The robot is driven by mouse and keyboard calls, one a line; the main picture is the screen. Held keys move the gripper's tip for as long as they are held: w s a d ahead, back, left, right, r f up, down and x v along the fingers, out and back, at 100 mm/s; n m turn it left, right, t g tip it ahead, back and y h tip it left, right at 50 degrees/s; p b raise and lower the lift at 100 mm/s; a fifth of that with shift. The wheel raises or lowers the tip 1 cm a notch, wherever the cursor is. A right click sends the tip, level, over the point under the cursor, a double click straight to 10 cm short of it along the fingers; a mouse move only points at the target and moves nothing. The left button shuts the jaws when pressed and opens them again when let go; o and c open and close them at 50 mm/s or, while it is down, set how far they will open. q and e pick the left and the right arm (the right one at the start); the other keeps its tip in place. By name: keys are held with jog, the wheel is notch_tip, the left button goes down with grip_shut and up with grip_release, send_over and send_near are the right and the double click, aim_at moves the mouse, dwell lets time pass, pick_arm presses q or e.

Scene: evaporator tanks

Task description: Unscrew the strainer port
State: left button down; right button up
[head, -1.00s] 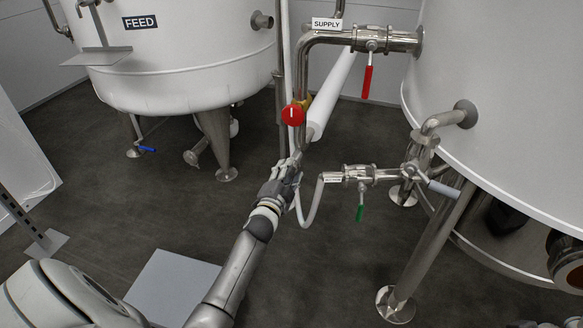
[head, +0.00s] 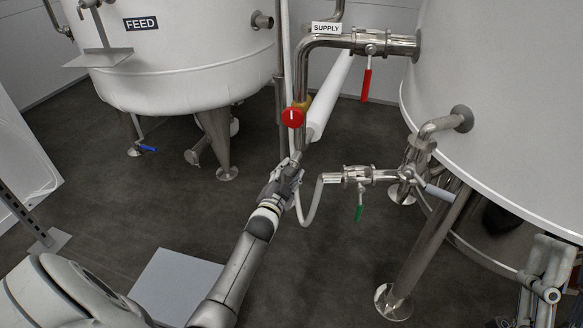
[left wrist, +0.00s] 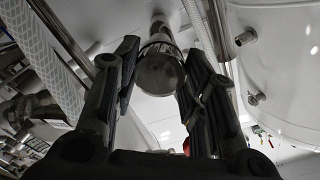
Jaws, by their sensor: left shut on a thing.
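The strainer port (left wrist: 160,68) is a round metal cap on the end of a pipe, seen end-on between the fingers in the left wrist view. In the head view, its pipe stub (head: 297,157) slants down below the red knob, with the cap mostly hidden by my gripper. My left gripper (head: 291,167) is shut on the port, one finger on each side of it (left wrist: 156,85). Part of my right arm's end, seemingly the gripper (head: 545,272), shows at the lower right edge. Its jaws cannot be made out.
A red knob (head: 292,117) sits just above. A green-handled valve (head: 358,212) and hose (head: 309,213) are close on the right. White tanks stand at left (head: 180,70) and right (head: 480,90).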

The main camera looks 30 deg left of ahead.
pick_arm(q)
jog(key=shift+a+r, duration=0.1)
jog(key=shift+a, duration=0.05)
pick_arm(e)
jog(key=shift+w+f, duration=0.1)
jog(key=shift+w, duration=0.1)
pick_arm(q)
jog(key=shift+n+p, duration=0.55)
jog(key=shift+n, duration=0.75)
jog(key=shift+n+p, duration=0.4)
jog(key=shift+n, duration=1)
jog(key=c, duration=1.2)
grip_release()
pick_arm(e)
jog(key=w+f+g+h, duration=0.2)
jog(key=w+f+g, duration=0.3)
jog(key=f, duration=0.1)
jog(key=shift+a+f, duration=0.2)
jog(key=shift+a, duration=0.1)
pick_arm(q)
jog(key=shift+o, duration=0.2)
